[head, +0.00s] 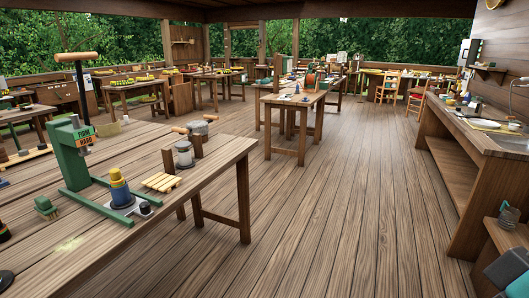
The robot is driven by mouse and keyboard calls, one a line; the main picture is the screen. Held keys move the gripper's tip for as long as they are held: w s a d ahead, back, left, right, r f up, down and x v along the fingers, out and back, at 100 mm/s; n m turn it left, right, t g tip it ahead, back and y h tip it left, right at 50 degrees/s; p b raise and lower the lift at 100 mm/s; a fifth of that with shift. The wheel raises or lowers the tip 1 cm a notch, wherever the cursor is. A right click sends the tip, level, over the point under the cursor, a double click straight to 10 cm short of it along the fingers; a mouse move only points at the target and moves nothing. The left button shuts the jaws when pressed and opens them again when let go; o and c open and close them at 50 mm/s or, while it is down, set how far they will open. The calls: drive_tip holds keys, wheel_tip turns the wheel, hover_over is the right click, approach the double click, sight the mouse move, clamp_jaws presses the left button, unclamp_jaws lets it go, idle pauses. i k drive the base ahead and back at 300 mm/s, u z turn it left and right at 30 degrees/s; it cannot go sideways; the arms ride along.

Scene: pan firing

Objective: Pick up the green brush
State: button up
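A small green brush (46,207) lies on the near wooden table (215,167) at the left of the head view. It has a green top and what look like darker bristles beneath. It sits at the lower left of a green press (80,160) with a wooden T-handle, apart from the press's base. Nothing covers the brush.
A blue and yellow cylinder (120,190) stands on the press base. A slatted wooden rack (161,182) and grey lidded pots (184,154) stand to its right. A long counter with a sink (514,145) runs along the right wall. The plank floor between is clear.

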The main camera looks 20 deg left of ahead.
sight(44, 207)
drive_tip(key=u, duration=0.4)
drive_tip(key=i, duration=1.2)
drive_tip(key=u, duration=1.7)
drive_tip(key=i, duration=1)
drive_tip(key=u, duration=1.4)
drive_tip(key=i, duration=0.75)
drive_tip(key=u, duration=0.15)
